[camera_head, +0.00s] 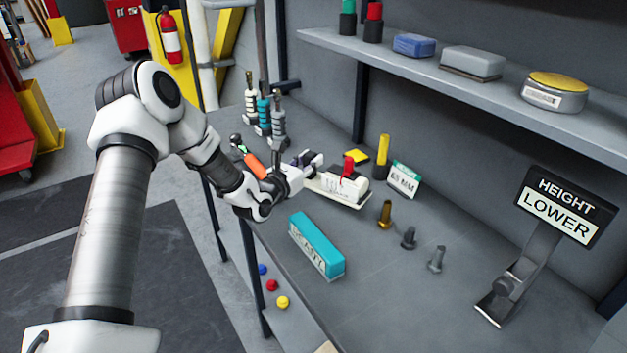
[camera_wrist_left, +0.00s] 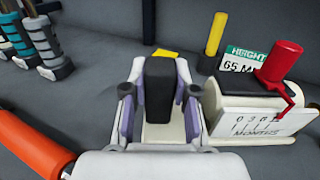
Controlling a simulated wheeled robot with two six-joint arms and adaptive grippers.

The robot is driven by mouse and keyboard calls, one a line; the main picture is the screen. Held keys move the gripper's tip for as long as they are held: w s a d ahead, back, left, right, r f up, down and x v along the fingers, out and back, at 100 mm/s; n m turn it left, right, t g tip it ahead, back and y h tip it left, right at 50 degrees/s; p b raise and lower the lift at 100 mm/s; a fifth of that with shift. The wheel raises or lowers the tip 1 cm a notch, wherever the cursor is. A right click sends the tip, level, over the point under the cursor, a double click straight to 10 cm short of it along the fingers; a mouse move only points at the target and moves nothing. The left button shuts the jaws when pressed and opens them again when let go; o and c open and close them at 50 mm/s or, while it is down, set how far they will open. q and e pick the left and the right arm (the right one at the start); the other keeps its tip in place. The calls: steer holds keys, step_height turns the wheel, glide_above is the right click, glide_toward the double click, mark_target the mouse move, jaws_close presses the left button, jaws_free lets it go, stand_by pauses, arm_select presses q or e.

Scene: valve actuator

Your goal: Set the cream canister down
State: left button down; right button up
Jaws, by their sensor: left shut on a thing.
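My left gripper (camera_head: 297,172) reaches in from the left, low over the grey bench near its left end. It also shows in the left wrist view (camera_wrist_left: 161,112). Its two fingers are shut on a piece with a cream lower part (camera_wrist_left: 163,133) and a dark upright block (camera_wrist_left: 158,88) between them. I take this piece for the cream canister; most of it is hidden by the fingers. Whether it touches the bench I cannot tell. Right beside the gripper is a cream box (camera_head: 338,185) with a red lever and a printed scale (camera_wrist_left: 265,122). My right gripper is not in view.
Several handled tools (camera_head: 263,115) stand behind the gripper. A teal box (camera_head: 316,246) lies near the front edge. A shelf (camera_head: 470,92) overhangs the back.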

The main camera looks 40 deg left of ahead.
mark_target(307, 179)
arm_select(q)
step_height(307, 179, down, 5)
steer(key=shift+r, duration=0.1)
steer(key=c, duration=0.9)
jaws_free()
